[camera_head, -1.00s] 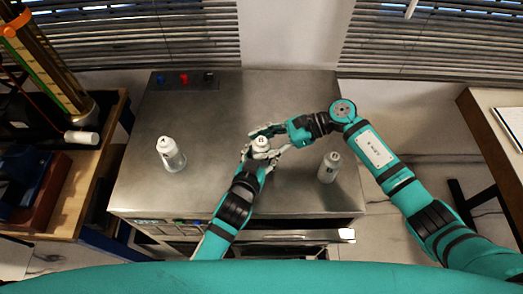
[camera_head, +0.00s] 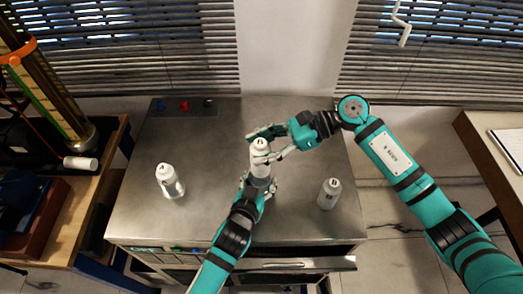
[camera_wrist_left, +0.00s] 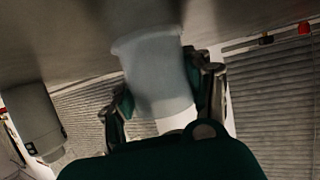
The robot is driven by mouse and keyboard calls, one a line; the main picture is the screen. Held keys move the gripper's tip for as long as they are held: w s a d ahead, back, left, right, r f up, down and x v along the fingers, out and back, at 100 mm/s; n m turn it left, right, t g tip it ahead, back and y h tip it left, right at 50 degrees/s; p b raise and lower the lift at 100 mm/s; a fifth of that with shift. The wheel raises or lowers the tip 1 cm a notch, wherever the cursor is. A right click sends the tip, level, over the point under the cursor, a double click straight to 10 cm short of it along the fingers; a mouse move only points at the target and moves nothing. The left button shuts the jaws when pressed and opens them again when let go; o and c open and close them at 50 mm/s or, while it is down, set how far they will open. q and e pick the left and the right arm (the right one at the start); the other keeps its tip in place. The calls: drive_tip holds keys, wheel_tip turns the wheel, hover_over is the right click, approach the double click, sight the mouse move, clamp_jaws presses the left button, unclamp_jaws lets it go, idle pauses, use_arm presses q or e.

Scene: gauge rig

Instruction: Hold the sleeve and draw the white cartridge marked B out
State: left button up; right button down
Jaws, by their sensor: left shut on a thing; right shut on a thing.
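The white cartridge marked B (camera_head: 260,148) stands upright above the grey sleeve (camera_head: 261,170) near the middle of the metal cabinet top. My right gripper (camera_head: 263,146) is shut on the cartridge, coming from the right. My left gripper (camera_head: 259,186) is shut around the sleeve from the front. In the left wrist view the fingers of my left gripper (camera_wrist_left: 165,88) lie on either side of the pale sleeve (camera_wrist_left: 152,65), and a white part of the cartridge (camera_wrist_left: 178,120) shows beyond it. Whether the cartridge's lower end is still inside the sleeve is hidden.
A white bottle-like unit (camera_head: 170,182) stands left on the cabinet top (camera_head: 215,215), and another (camera_head: 329,194) stands right. Coloured knobs (camera_head: 184,106) sit at the back left. An open drawer (camera_head: 290,264) juts out in front. Cabinet top between them is clear.

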use_arm(q)
drive_tip(key=o, duration=1.2)
drive_tip(key=shift+s, duration=0.1)
drive_tip(key=v, duration=1.2)
